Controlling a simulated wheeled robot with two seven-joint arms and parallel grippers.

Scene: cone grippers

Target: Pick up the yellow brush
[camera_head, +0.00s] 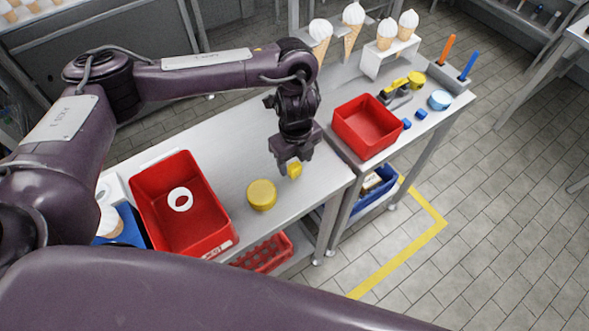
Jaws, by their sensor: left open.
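My left gripper (290,166) points down over the front table, its jaws open. A small yellow piece (295,171) shows right at its fingertips; I cannot tell whether it is a brush or a block, or whether it touches the fingers. A slim yellow piece (398,84) lies by a grey object near the back of the second table and is too small to identify. No yellow brush can be made out for certain. My right gripper is not in view.
A yellow disc (262,195) and a red bin (185,213) holding a white ring (180,199) are left of the gripper. Another red bin (367,131), small blue blocks (421,114) and ice cream cones (353,25) stand on the second table.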

